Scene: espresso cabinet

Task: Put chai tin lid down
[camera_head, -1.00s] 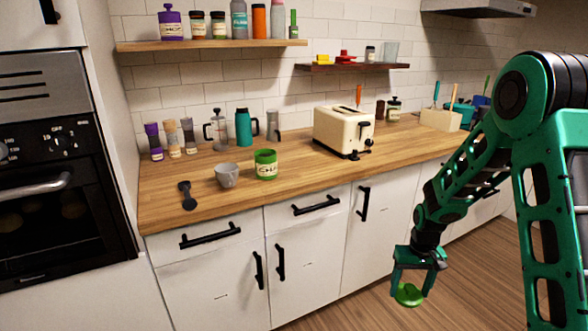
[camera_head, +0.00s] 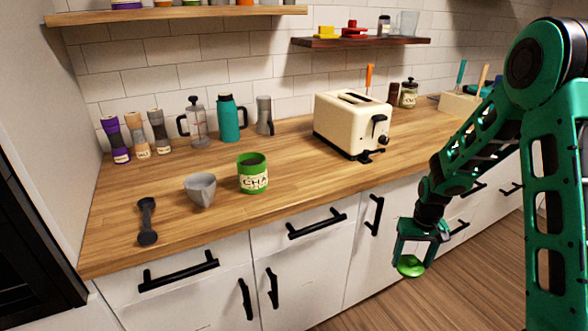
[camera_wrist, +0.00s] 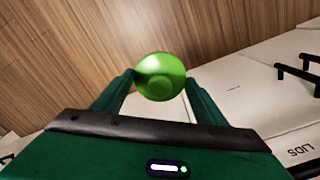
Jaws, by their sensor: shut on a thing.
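The green chai tin lid (camera_head: 411,266) is held by my gripper (camera_head: 412,258), in front of the white cabinet doors and below the counter top. In the wrist view the lid (camera_wrist: 160,77) is a round green disc with a knob, between the two fingers of my gripper (camera_wrist: 158,85). The open green chai tin (camera_head: 253,174) stands upright on the wooden counter (camera_head: 215,238), up and to the left of my gripper. Its label is partly readable.
Several jars and a teal flask (camera_head: 229,118) line the wall. The counter front is fairly clear. Black handles (camera_head: 317,223) stick out from the cabinets.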

